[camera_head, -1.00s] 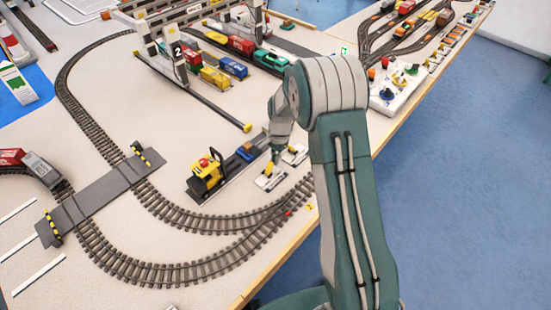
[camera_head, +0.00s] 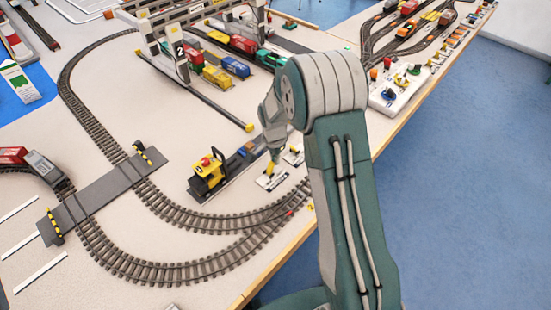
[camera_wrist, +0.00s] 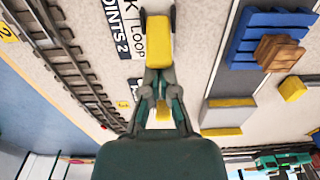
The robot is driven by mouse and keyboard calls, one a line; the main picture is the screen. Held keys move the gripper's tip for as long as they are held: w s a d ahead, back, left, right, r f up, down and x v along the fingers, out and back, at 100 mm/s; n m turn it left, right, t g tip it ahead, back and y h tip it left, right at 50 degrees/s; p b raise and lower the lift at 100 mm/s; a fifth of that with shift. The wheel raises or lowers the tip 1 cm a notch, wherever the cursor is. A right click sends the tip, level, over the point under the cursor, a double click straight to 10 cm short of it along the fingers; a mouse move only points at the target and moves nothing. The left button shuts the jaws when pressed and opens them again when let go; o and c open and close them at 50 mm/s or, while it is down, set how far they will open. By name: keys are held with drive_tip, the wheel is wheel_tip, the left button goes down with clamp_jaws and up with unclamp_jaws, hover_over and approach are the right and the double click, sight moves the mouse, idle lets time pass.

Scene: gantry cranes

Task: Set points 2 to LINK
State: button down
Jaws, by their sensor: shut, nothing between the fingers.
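The points 2 lever has a yellow handle (camera_wrist: 158,42) with dark ends at its far side in the wrist view. It stands on a white plate (camera_head: 271,181) beside the yellow vehicle. Beside the handle, printed text reads "POINTS 2" and "K | LOOP"; the rest of the upper word is cut off or hidden. My gripper (camera_wrist: 158,77) is shut and empty, its fingertips right at the near end of the yellow handle. I cannot tell whether they touch. In the head view my gripper (camera_head: 274,156) is low over the plate, and the lever's position is unclear.
A second white lever plate (camera_head: 294,155) is close on the right. Curved track (camera_head: 180,212) runs in front, near the table edge. A gantry crane (camera_head: 181,60) and coloured wagons stand behind.

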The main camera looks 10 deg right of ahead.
sight(271, 163)
drive_tip(key=shift+s+a+r+t+h, duration=0.15)
drive_tip(key=shift+s+a+t+h, duration=0.15)
drive_tip(key=shift+h, duration=0.2)
drive_tip(key=shift+s+a+r+t+h, duration=0.1)
drive_tip(key=shift+a+r+t+h, duration=0.1)
drive_tip(key=shift+t+h, duration=0.25)
drive_tip(key=shift+s+a, duration=0.35)
drive_tip(key=shift+a, duration=0.3)
drive_tip(key=shift+r, duration=0.15)
drive_tip(key=shift+r, duration=0.7)
